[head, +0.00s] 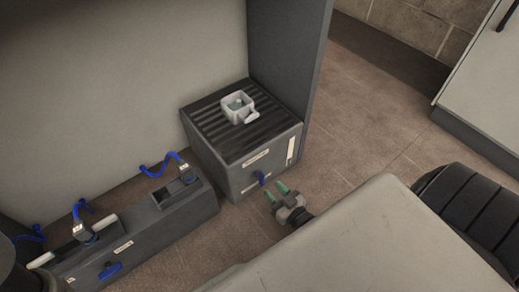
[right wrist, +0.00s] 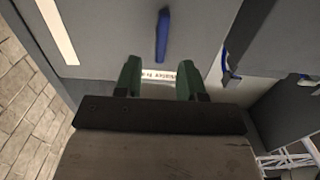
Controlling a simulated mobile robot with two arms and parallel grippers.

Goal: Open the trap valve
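A grey box with a dark ribbed top (head: 222,118) stands against the back panel. On its front is a blue valve handle (head: 262,178), which also shows upright in the right wrist view (right wrist: 162,36). My right gripper (head: 276,192) is just in front of this handle, apart from it. In the right wrist view its green fingers (right wrist: 158,80) are spread with nothing between them, and the handle lies beyond their tips. A second blue handle (head: 110,271) is on the long low grey unit at the left. The labels are too small to read. My left gripper is out of view.
A small pale square cup (head: 238,107) sits on the ribbed top. The long low unit (head: 150,227) carries blue hoses (head: 160,168) left of the box. Brown tiled floor (head: 350,130) is open to the right, with a pale cabinet (head: 487,85) beyond.

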